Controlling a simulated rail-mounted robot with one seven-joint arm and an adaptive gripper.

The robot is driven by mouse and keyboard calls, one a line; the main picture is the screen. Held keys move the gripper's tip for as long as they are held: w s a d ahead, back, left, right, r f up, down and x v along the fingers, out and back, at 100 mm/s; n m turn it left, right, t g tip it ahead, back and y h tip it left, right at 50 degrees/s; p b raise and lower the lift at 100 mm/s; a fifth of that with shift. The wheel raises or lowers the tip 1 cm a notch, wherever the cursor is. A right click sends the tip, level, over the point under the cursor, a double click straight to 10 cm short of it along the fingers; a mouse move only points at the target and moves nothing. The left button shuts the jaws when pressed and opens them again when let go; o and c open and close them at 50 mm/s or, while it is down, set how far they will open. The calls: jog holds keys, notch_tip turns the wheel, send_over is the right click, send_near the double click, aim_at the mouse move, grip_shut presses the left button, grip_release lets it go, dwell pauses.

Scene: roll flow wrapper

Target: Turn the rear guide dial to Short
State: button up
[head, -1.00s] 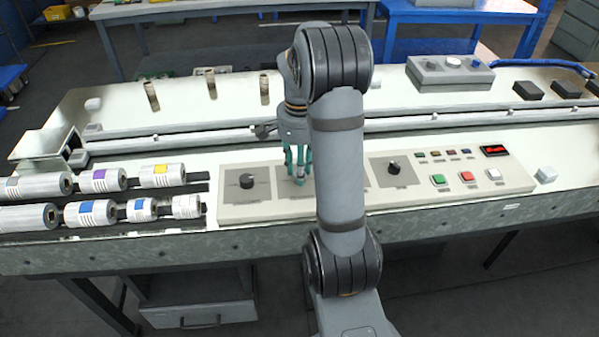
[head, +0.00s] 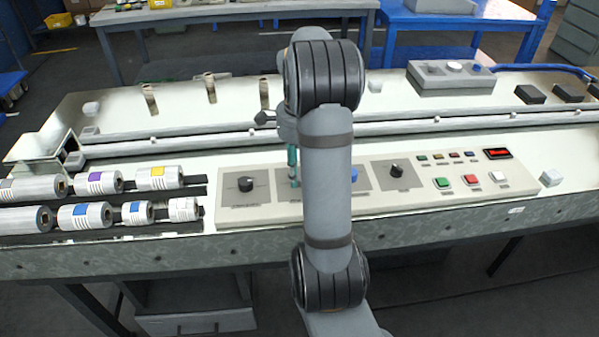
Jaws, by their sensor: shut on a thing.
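The control panel (head: 320,208) has a row of dials on dark square plates. A black dial (head: 246,184) is at the left, a blue knob (head: 354,175) shows just right of my arm, and another black dial (head: 397,171) is further right. The labels are too small to read, so I cannot tell which dial is the rear guide.
Green (head: 442,183), red (head: 471,180) and pale (head: 499,177) buttons sit at the panel's right, below a red display (head: 497,154). Several film rolls (head: 98,215) lie left of the panel. A long rail (head: 200,140) runs behind it.

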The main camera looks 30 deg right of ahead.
dwell(0.4)
jog(key=o, duration=1.1)
jog(key=shift+o, duration=0.2)
jog(key=shift+r, duration=0.1)
notch_tip(320, 180, up, 12)
jog(key=shift+f, duration=0.2)
notch_tip(320, 180, down, 12)
jog(key=shift+r, duration=0.1)
dwell(0.3)
